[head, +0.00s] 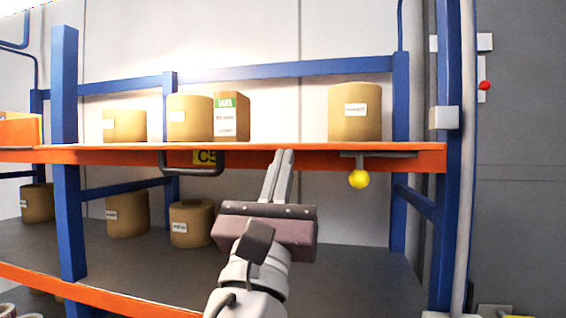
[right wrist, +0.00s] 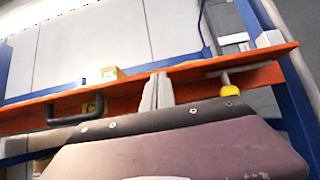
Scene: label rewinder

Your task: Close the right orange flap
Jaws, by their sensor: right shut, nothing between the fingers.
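A long orange board (head: 325,160), which I take to be the flap, runs across the rack at shelf height. It carries a dark bar handle (head: 194,172) and a yellow ball knob (head: 359,179) under a short grey bar. I cannot tell how far it is open. My right gripper (head: 284,154) is shut and empty, its fingertips pointing up at the board between handle and knob. In the right wrist view the fingertips (right wrist: 158,77) overlap the board (right wrist: 205,84); contact is unclear. My left gripper is not in view.
More rolls (head: 192,223) stand on the dark lower shelf (head: 360,275). Blue posts (head: 69,150) frame the rack. Grey wall lies to the right.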

